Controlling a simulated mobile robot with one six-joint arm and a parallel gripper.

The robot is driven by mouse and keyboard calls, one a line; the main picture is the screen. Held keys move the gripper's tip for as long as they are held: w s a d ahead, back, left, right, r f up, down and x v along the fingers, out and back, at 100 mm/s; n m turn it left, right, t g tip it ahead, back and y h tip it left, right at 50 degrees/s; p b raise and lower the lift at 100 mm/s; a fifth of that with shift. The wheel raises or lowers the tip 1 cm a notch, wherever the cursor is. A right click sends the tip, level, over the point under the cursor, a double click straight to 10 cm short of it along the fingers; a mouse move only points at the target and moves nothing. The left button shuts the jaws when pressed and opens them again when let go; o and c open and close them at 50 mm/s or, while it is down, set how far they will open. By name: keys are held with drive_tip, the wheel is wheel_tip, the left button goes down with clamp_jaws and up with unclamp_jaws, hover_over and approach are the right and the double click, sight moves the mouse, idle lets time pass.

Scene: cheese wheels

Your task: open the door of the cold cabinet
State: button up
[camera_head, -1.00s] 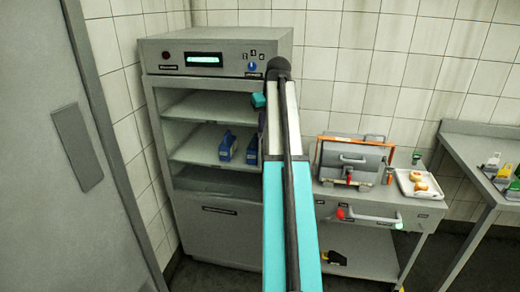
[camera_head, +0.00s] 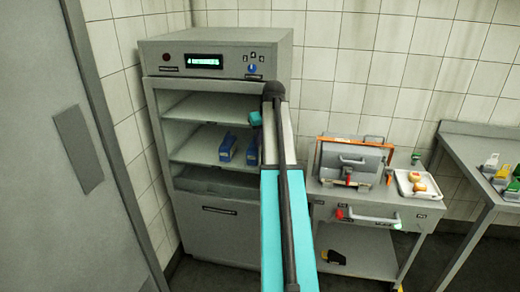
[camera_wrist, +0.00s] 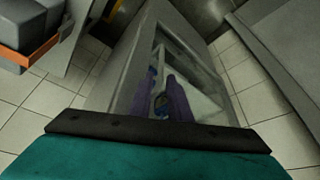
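The cold cabinet (camera_head: 222,222) is a grey upright unit at left centre in the head view. Its upper front shows shelves with blue items (camera_head: 226,146); I cannot tell whether clear glass covers it. No door handle can be made out; my arm hides the cabinet's right edge. In the wrist view the cabinet (camera_wrist: 130,83) appears slanted beyond my gripper (camera_wrist: 165,98). The two purple fingers are apart, with a narrow gap and a small bluish patch seen between them. I cannot tell whether they touch the cabinet.
A grey cart (camera_head: 385,203) right of the cabinet bears a grey case with an orange frame (camera_head: 352,160) and a white tray (camera_head: 420,186). A side table (camera_head: 470,150) stands far right. A large grey door or panel (camera_head: 50,200) fills the left.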

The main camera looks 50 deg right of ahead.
sight(260, 150)
drive_tip(key=shift+p+x, duration=0.65)
drive_tip(key=shift+x, duration=2.4)
drive_tip(key=shift+c, duration=0.4)
clamp_jaws()
